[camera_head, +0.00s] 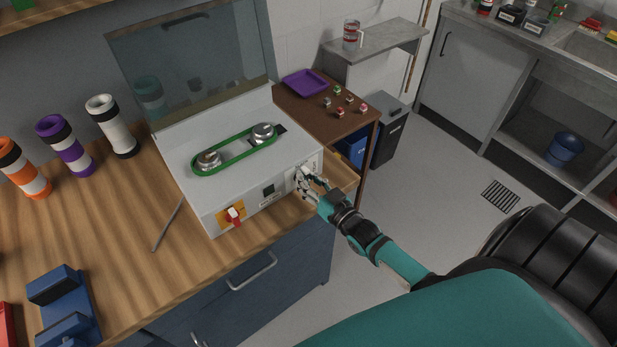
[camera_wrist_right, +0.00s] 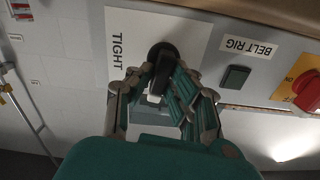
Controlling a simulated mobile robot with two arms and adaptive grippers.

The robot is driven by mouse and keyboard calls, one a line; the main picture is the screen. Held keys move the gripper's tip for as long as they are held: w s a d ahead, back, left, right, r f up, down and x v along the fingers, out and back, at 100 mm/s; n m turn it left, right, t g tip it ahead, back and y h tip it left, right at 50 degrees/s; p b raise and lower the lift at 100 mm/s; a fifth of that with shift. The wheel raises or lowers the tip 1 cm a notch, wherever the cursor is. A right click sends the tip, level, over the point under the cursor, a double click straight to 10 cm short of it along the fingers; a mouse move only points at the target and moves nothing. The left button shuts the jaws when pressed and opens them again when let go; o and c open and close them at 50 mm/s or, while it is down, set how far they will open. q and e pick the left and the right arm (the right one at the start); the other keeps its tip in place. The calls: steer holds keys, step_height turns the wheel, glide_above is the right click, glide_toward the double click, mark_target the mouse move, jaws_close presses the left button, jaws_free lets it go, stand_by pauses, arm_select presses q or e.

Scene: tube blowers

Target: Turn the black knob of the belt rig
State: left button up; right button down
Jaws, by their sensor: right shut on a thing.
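The belt rig (camera_head: 185,172) is a white box on the wooden counter, with a green belt (camera_head: 237,150) around two metal pulleys and a raised clear lid (camera_head: 190,60). The black knob (camera_wrist_right: 162,56) sits on its front panel beside a "TIGHT" label in the right wrist view. My right gripper (camera_wrist_right: 158,88) has its fingers around the knob and is shut on it. In the head view my right gripper (camera_head: 304,181) is at the right end of the front panel and hides the knob. My left gripper is not in view.
A red switch on a yellow plate (camera_head: 232,215) and a dark square button (camera_head: 269,190) are on the same panel. A thin rod (camera_head: 167,226) lies left of the rig. Striped tubes (camera_head: 65,145) stand farther left. A small brown table with a purple tray (camera_head: 305,83) stands behind right.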

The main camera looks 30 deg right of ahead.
steer(key=shift+a+f+n, duration=0.1)
steer(key=shift+a+n, duration=0.05)
steer(key=shift+n, duration=0.65)
steer(key=c, duration=1.3)
jaws_free()
steer(key=s, duration=0.8)
steer(key=s+d, duration=0.1)
steer(key=s, duration=0.3)
